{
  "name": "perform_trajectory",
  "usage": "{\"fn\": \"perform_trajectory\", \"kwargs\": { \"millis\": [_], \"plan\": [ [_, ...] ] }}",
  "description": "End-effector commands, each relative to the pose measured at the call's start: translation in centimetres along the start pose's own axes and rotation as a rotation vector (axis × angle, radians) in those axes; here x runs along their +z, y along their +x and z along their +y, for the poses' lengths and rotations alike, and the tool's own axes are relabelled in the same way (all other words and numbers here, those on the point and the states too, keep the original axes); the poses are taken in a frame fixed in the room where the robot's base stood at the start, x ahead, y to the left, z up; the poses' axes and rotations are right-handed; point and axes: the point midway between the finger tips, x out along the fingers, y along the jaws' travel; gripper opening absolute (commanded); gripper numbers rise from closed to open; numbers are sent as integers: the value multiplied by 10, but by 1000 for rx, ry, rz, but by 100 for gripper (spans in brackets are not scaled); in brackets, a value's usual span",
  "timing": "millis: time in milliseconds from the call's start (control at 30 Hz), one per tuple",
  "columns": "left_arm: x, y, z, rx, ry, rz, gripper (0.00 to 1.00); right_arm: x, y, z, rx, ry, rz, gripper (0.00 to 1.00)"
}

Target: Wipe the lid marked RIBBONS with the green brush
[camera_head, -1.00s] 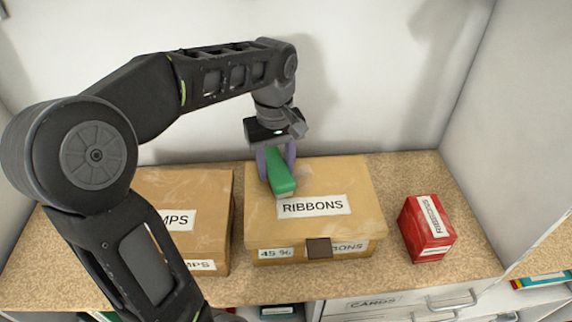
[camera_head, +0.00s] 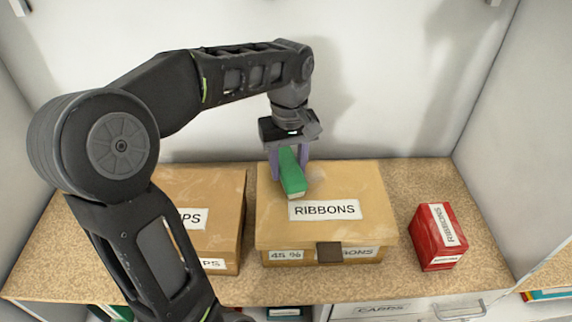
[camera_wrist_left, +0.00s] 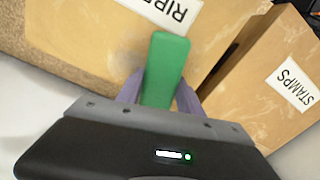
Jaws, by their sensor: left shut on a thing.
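The cardboard box with the lid marked RIBBONS (camera_head: 350,185) stands in the middle of the shelf, its lid closed, with pale smudges on top. My left gripper (camera_head: 288,165) is shut on the green brush (camera_head: 292,177) above the back left part of the lid. In the left wrist view the green brush (camera_wrist_left: 166,66) sits between the purple fingers, over the lid (camera_wrist_left: 110,35). My right gripper is not in view.
A box marked STAMPS (camera_head: 215,190) stands close on the left, partly behind my arm; it also shows in the wrist view (camera_wrist_left: 265,85). A small red RIBBONS box (camera_head: 437,238) stands to the right. White walls close the back and sides.

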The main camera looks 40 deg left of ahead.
Motion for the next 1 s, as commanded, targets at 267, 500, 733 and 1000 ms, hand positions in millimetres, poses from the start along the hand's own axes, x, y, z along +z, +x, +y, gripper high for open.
{"fn": "perform_trajectory", "kwargs": {
  "millis": [267,500,733,1000],
  "plan": [
    [7,0,25,0,4,-1,11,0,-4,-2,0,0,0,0],
    [10,1,33,1,2,-1,11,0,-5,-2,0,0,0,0],
    [10,1,33,1,2,-2,11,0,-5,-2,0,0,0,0],
    [14,0,49,0,4,-3,11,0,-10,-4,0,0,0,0]
  ]
}}
